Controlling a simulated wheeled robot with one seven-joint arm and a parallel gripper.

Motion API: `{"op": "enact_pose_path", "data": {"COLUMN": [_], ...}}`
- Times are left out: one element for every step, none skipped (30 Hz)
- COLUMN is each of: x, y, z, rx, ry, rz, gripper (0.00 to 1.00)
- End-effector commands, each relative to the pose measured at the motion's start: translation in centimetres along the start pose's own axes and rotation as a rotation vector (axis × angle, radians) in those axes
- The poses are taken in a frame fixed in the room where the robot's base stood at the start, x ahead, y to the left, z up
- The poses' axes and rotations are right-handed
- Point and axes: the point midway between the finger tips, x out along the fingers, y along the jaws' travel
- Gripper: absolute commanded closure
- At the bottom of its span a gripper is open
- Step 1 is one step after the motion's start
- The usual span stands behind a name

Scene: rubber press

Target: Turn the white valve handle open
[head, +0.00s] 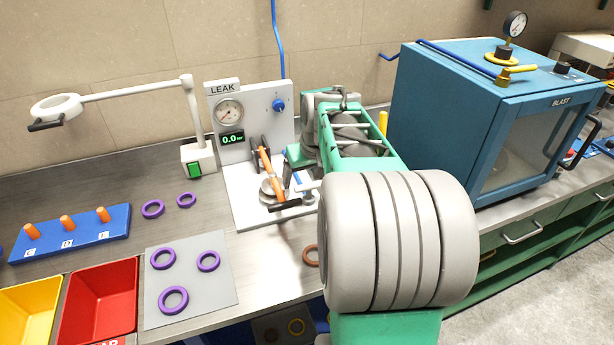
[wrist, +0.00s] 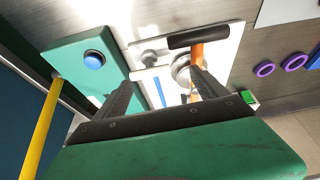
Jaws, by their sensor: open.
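A white bar (head: 307,186), which looks like the valve handle, shows at the right of the leak tester's base plate, partly hidden by my arm. In the wrist view a small grey fitting (wrist: 149,57) on the white plate may be the valve; I cannot make out the handle there. My gripper (wrist: 163,77) is open over the plate, its two black fingers apart with nothing held between them. In the wrist view the right finger covers part of the orange lever (wrist: 196,53). In the head view my arm hides much of this area.
The leak tester panel (head: 243,120) has a gauge, a 0.0 display and a blue knob. The lever's black grip (head: 285,204) sticks out at the front. A green box with a blue button (wrist: 95,61) and a yellow rod (wrist: 40,130) stand beside it. The blue blast cabinet (head: 440,120) is right.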

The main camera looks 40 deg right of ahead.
Motion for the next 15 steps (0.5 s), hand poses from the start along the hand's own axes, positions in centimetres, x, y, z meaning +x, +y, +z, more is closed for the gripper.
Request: {"op": "enact_pose_path", "data": {"x": [0.0,0.1,0.5,0.8,1.2,1.9,2.4,3.0,3.8,4.4,5.0,5.7,6.2,6.6,7.1], "y": [1.5,2.0,2.3,2.4,2.4,2.3,2.3,2.3,2.3,2.3,2.3,2.3,2.3,2.3,2.3], "z": [-0.6,-0.8,-1.0,-1.0,-1.0,-1.0,-1.0,-1.0,-1.0,-1.0,-1.0,-1.0,-1.1,-1.1,-1.1], "rx": [0.013,0.017,0.019,0.018,0.017,0.016,0.016,0.016,0.016,0.016,0.016,0.016,0.016,0.016,0.016], "ry": [0.003,0.006,0.006,0.006,0.006,0.006,0.005,0.006,0.005,0.005,0.006,0.006,0.007,0.008,0.007], "rz": [0.005,0.007,0.008,0.008,0.007,0.007,0.006,0.007,0.007,0.007,0.007,0.008,0.007,0.008,0.007], "gripper": [0.15,0.15,0.15,0.15,0.15,0.15,0.15,0.15,0.15,0.15,0.15,0.15,0.15,0.15,0.15]}}
